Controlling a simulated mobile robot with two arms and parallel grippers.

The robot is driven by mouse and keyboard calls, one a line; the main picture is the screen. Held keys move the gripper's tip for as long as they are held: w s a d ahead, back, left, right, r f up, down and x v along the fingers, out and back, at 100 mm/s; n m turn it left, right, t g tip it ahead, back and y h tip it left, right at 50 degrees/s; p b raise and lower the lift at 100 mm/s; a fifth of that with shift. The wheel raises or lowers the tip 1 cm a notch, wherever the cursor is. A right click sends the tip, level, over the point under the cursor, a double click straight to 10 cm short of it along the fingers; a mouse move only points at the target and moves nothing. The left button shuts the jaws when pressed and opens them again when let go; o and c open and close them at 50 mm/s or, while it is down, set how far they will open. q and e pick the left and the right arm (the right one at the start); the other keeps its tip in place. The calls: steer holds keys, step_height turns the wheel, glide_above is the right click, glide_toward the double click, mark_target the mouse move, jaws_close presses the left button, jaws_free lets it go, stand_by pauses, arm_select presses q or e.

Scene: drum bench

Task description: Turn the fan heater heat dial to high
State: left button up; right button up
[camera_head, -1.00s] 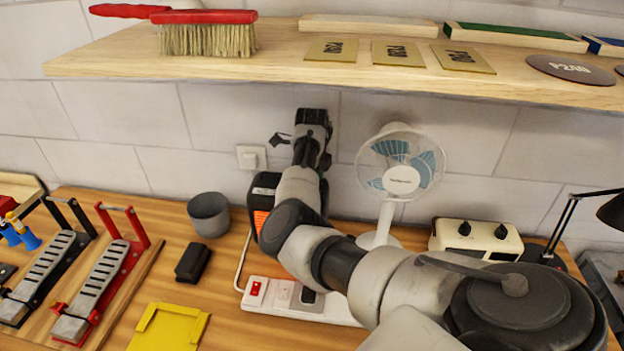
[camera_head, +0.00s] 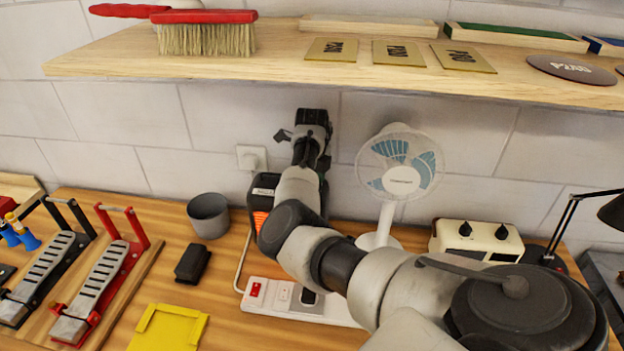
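The fan heater (camera_head: 262,190) is a dark box with a glowing orange front, standing on the bench against the wall. My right arm crosses in front of it from the lower right and hides much of it. I cannot make out its heat dial. My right gripper (camera_head: 296,138) is raised above and slightly right of the heater, close to the wall. One dark finger points left, and whether the fingers are apart is unclear. Nothing is visible in it. My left gripper is out of view.
A white fan (camera_head: 402,180) and a cream box with two black knobs (camera_head: 478,240) stand right. A power strip (camera_head: 262,303), grey cup (camera_head: 208,215) and black block (camera_head: 193,264) lie in front and left. A wooden shelf (camera_head: 290,75) overhangs. A wall socket (camera_head: 251,157) is near the gripper.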

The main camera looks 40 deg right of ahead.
steer(key=o, duration=0.4)
step_height(320, 180, up, 10)
steer(key=b, duration=0.4)
steer(key=shift+r, duration=0.45)
